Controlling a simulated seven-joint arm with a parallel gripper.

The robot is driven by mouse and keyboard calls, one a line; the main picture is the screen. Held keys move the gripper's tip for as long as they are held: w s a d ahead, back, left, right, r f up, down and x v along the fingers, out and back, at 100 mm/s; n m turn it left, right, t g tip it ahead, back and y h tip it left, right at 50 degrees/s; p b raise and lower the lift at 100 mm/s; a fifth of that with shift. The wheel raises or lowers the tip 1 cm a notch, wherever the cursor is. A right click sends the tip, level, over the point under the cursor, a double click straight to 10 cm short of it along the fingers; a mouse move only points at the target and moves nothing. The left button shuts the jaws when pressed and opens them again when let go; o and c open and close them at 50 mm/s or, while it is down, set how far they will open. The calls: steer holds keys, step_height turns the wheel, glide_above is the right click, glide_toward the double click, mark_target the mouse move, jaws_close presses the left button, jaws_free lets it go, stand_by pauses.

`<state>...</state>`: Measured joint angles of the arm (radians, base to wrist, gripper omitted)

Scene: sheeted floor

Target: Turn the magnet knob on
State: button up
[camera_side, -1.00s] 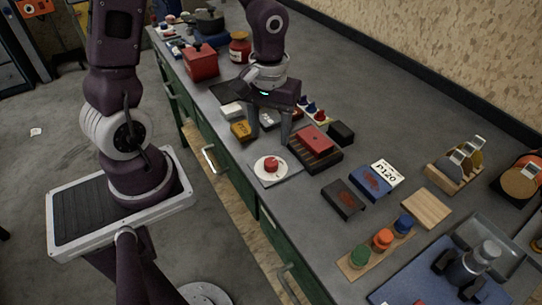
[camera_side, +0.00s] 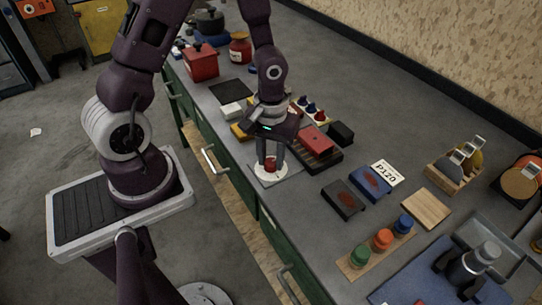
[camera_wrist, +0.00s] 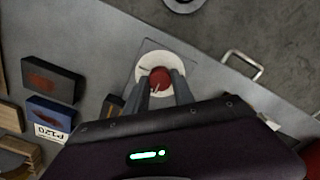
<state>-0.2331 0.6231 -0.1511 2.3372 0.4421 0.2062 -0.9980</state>
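The red knob (camera_side: 270,163) sits on a round white dial (camera_side: 268,178) on a grey square plate near the bench's front edge. The knob also shows in the wrist view (camera_wrist: 160,79), with a light mark on it, on the white dial (camera_wrist: 150,94). My gripper (camera_side: 270,166) points down over the dial, its fingers one on each side of the knob. In the wrist view my gripper's fingertips (camera_wrist: 159,80) flank the knob. Whether they touch it I cannot tell.
A red block on a dark slatted base (camera_side: 316,143) stands close behind my gripper. Dark and blue blocks (camera_side: 371,183) lie to the right. A strip with green, orange and blue knobs (camera_side: 381,240) is nearer the front. A drawer handle (camera_wrist: 243,66) juts from the bench front.

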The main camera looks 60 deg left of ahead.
jaws_close()
steer(key=shift+m, duration=0.3)
steer(key=m, duration=0.3)
steer(key=shift+m, duration=0.4)
steer(key=m, duration=0.4)
steer(key=shift+m, duration=0.3)
steer(key=m, duration=0.4)
steer(key=shift+m, duration=2.4)
